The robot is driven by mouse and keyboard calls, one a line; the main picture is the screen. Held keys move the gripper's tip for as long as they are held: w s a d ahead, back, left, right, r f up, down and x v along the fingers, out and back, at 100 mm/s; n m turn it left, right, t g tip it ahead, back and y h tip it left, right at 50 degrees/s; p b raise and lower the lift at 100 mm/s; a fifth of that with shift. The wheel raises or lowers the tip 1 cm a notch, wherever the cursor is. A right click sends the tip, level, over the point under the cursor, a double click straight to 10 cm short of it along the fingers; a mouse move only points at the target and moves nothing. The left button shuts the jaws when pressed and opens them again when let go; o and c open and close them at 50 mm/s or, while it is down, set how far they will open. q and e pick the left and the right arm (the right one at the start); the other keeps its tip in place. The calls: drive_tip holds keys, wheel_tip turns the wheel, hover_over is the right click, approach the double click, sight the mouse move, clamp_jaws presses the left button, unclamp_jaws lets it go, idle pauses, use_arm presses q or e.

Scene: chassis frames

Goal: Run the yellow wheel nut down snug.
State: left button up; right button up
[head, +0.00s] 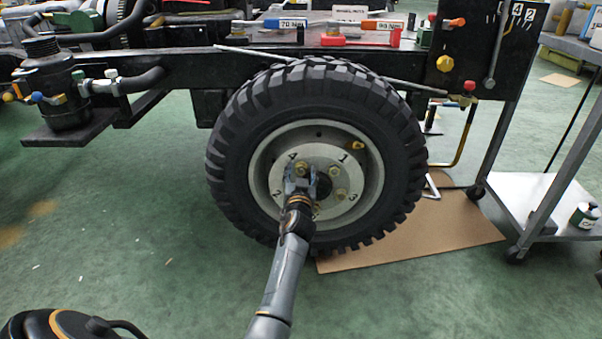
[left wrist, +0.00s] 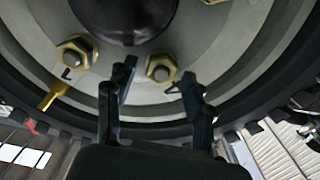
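A wheel (head: 235,130) with a black knobbly tyre and pale rim is mounted on the chassis, its hub disc marked with numbers. A yellowish nut (head: 302,168) on a stud sits by mark 4; it also shows in the left wrist view (left wrist: 161,67). A similar brass nut (left wrist: 77,52) sits by mark 1, and another nut (head: 341,193) sits lower right. My left gripper (head: 300,173) is at the mark 4 nut. In the left wrist view its fingers (left wrist: 157,74) are spread, with the nut just beyond and between the tips; contact is not visible. My right gripper is out of view.
A yellow valve-like piece (head: 357,146) sticks out on the rim near mark 1. Torque wrenches (head: 285,24) lie on the chassis top. A metal cart (head: 540,190) stands at right. Cardboard (head: 440,228) lies under the wheel. The green floor (head: 130,235) at left is clear.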

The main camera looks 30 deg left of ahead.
use_arm(q)
drive_tip(key=shift+s+d+f, duration=0.1)
drive_tip(key=shift+s+d, duration=0.15)
drive_tip(key=shift+s, duration=0.2)
drive_tip(key=v, duration=0.6)
drive_tip(key=shift+s+d, duration=0.15)
